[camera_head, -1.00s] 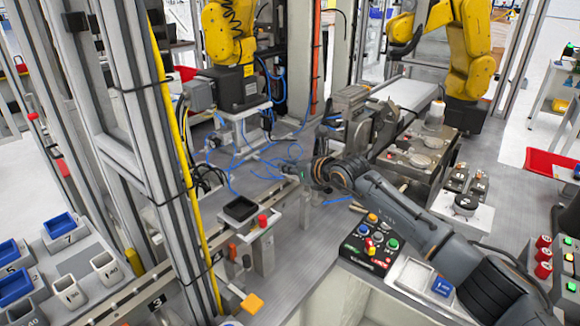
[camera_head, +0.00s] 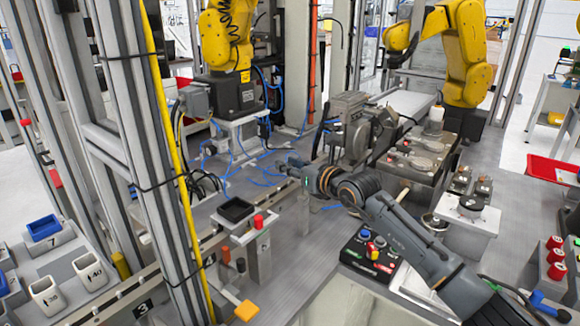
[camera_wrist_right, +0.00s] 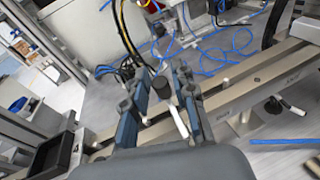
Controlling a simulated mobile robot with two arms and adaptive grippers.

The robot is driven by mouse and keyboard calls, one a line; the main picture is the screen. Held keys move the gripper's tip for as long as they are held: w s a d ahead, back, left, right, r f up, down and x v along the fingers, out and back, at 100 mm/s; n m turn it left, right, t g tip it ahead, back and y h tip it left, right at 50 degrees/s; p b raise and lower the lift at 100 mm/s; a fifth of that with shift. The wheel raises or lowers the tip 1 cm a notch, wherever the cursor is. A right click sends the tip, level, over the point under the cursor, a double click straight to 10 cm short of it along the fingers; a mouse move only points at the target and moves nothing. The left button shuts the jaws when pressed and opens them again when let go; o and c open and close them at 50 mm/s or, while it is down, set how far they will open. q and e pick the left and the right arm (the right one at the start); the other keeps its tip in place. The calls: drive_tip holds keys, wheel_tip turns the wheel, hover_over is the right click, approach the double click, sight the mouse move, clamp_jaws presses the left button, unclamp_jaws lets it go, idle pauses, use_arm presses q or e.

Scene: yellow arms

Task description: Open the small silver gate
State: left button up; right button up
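My right gripper (camera_head: 291,166) reaches in from the right over the grey work surface, just above and beside a slim upright silver piece (camera_head: 306,208). That piece may be the small silver gate, but I cannot tell for sure. In the right wrist view my gripper (camera_wrist_right: 165,92) has its two blue-grey fingers spread apart. A dark knob and a white-tipped rod (camera_wrist_right: 179,122) show between them. I cannot tell whether the fingers touch these. Beyond the fingers runs a silver rail (camera_wrist_right: 255,80). My left gripper is not in view.
A black tray (camera_head: 236,210) stands on a post with a red button left of my right gripper. A button box (camera_head: 370,254) is below my right arm. A metal frame post (camera_head: 150,150) with a yellow cable stands left. Blue hoses (camera_head: 240,165) lie behind the gripper.

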drive_tip(key=shift+o, duration=0.2)
drive_tip(key=v, duration=1.2)
